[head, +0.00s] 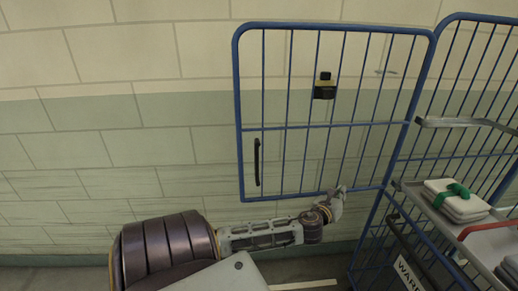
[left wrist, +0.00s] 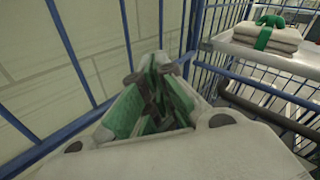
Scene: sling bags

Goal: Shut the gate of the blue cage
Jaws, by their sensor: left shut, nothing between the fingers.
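The blue cage (head: 364,248) stands at the right in the head view. Its gate (head: 284,126), a blue-framed panel of thin upright bars, stands swung out to the left, in front of the wall. The gate carries a black handle (head: 257,162) and a dark latch box (head: 325,87). My left gripper (head: 341,190) is at the gate's bottom rail, near the hinge side. In the left wrist view the gripper (left wrist: 158,62) is shut and empty, with blue bars on both sides of it. I cannot tell whether it touches the gate. My right gripper is out of view.
A shelf (head: 487,239) inside the cage holds a folded pale stack with a green band (head: 457,201); the stack also shows in the left wrist view (left wrist: 262,38). A sign (head: 408,277) hangs low on the cage. The brick wall (head: 100,147) is close behind the gate.

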